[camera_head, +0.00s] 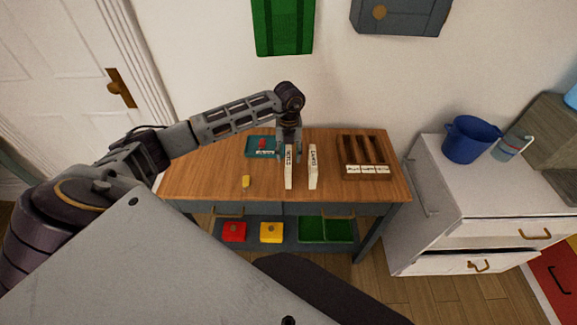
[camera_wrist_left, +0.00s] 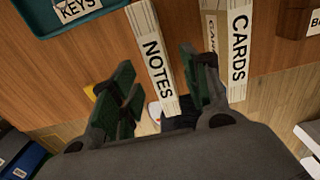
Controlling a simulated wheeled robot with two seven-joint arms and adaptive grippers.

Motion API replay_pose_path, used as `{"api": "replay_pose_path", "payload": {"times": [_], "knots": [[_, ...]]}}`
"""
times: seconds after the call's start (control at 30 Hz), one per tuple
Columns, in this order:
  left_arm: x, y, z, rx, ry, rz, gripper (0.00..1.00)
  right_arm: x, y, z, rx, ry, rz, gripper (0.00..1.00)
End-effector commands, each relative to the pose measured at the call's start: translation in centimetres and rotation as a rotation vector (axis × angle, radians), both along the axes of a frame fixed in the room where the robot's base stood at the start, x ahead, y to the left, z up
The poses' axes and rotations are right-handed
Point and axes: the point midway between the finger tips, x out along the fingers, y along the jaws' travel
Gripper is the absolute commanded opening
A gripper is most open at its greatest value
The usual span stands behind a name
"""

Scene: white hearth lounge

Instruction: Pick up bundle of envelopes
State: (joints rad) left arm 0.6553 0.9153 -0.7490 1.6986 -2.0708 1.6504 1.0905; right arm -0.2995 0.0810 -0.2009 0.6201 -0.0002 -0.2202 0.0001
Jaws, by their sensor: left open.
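I cannot make out a bundle of envelopes for certain in either view. A narrow cream holder marked NOTES (camera_head: 289,175) stands on the wooden table; it also shows in the left wrist view (camera_wrist_left: 157,65). A similar holder marked CARDS (camera_head: 312,168) is just to its right, also in the left wrist view (camera_wrist_left: 238,50). My left gripper (camera_head: 289,152) is open above the far part of the NOTES holder. In the left wrist view its green-padded fingers (camera_wrist_left: 158,62) appear on either side of that holder, nothing clearly gripped. My right gripper is not in view.
A teal tray (camera_head: 250,147) with a KEYS label lies left of the holders, and a small yellow object (camera_head: 245,182) nearer the front edge. A dark wooden organizer (camera_head: 352,172) stands at right. A blue bucket (camera_head: 468,139) is on the white cabinet (camera_head: 430,200). The table's left part is clear.

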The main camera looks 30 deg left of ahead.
Motion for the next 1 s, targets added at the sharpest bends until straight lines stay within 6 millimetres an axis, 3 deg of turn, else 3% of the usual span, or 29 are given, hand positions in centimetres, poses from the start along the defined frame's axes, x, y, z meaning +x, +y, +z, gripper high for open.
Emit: {"api": "replay_pose_path", "payload": {"times": [0.33, 0.87, 1.0], "knots": [[-0.1, 0.0, -3.4, -0.001, 0.002, 0.0, 0.46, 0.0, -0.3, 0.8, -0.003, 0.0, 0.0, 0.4], [-0.1, 0.0, -3.8, -0.001, 0.001, 0.0, 0.46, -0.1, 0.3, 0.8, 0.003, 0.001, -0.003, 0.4], [-0.1, 0.0, -3.7, -0.001, 0.001, 0.0, 0.28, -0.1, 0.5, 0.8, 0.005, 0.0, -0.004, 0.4]]}}
